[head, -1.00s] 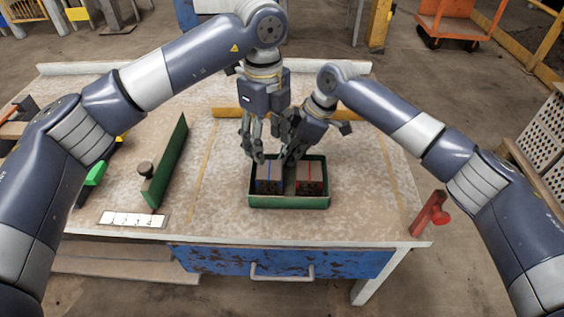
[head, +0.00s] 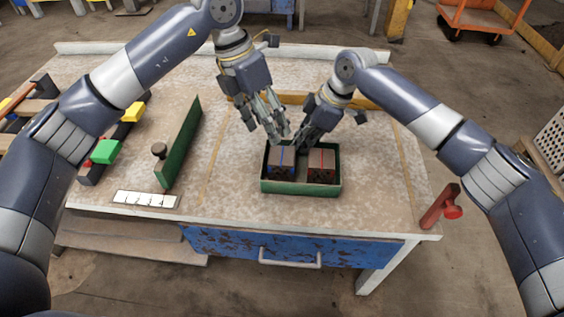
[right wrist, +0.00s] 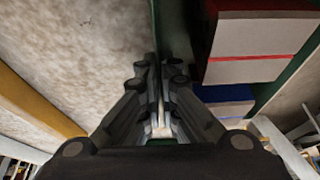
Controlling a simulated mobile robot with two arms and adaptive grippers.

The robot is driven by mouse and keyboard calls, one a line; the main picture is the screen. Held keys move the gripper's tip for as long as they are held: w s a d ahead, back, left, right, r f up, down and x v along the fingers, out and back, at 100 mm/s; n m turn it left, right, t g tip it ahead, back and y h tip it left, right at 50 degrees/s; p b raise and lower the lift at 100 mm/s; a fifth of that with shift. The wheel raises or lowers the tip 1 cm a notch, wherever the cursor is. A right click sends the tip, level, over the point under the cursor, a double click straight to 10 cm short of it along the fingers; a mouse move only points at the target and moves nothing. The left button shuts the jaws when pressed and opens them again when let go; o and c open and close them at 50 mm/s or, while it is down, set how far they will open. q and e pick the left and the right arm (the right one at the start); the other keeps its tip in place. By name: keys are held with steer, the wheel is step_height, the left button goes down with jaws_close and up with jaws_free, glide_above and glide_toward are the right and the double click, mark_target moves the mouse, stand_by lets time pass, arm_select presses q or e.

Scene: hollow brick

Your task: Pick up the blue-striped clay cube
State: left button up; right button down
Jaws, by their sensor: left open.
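The blue-striped clay cube (head: 282,160) sits at the left in a green tray (head: 300,188); its blue side shows in the right wrist view (right wrist: 228,94). A red-striped clay cube (head: 320,164) is to its right in the same tray, and it shows large in the right wrist view (right wrist: 262,45). My left gripper (head: 277,138) is open and empty, tilted, just above and behind the blue-striped cube. My right gripper (head: 303,144) is at the tray's back wall. In the right wrist view its fingers (right wrist: 158,75) close around that wall; the contact is partly hidden.
A green upright board (head: 182,145) with a dark knob stands left of the tray, with a white numbered strip (head: 146,199) in front. Coloured blocks (head: 106,151) lie at the far left. A red clamp (head: 440,206) is on the right edge. Tabletop around the tray is clear.

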mark_target(278, 155)
arm_select(q)
steer(key=d+f+m, duration=0.1)
steer(key=f+m, duration=0.5)
steer(key=d+f+m+h, duration=0.1)
steer(key=f+m, duration=0.2)
steer(key=f, duration=0.1)
steer(key=shift+w+d+f+m, duration=0.1)
steer(key=shift+d+m, duration=0.2)
steer(key=c, duration=0.7)
